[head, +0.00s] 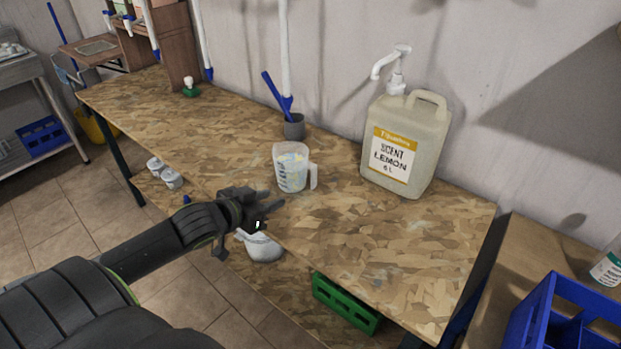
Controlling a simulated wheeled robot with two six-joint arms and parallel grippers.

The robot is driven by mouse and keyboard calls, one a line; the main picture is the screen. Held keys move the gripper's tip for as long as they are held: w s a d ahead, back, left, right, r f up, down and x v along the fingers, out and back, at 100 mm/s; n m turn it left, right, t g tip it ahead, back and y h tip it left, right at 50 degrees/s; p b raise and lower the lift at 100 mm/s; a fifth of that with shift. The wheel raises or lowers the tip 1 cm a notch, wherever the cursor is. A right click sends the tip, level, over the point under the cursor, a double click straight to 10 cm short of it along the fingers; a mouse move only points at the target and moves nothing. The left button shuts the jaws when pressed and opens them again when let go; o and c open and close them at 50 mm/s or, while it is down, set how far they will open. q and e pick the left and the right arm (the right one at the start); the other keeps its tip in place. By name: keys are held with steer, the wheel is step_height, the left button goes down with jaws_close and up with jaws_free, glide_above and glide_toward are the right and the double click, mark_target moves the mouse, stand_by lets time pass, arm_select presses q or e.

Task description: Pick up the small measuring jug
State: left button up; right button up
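The small measuring jug (291,168) stands upright on the wooden bench in the head view. It is clear with dark markings, and its handle (313,176) is on the right side. Something pale and yellowish shows inside it. My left gripper (272,203) is in front of the jug and a little to its left, by the bench's front edge. Its fingers are spread apart with nothing seen between them, and it does not touch the jug. My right gripper is not in view.
A large lemon scent jerrycan (404,145) with a pump stands right of the jug. A green-based item (190,88) sits far left. A blue crate (565,322) is at lower right. The bench (375,235) is clear in front.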

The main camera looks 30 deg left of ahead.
arm_select(q)
steer(key=b, duration=0.1)
glide_toward(314, 188)
steer(key=w, duration=0.4)
steer(key=shift+a, duration=0.3)
steer(key=shift+d+x, duration=0.15)
steer(key=shift+x, duration=1.35)
steer(key=shift+d+x, duration=0.15)
steer(key=shift+x, duration=1.35)
steer(key=shift+r, duration=0.1)
jaws_close()
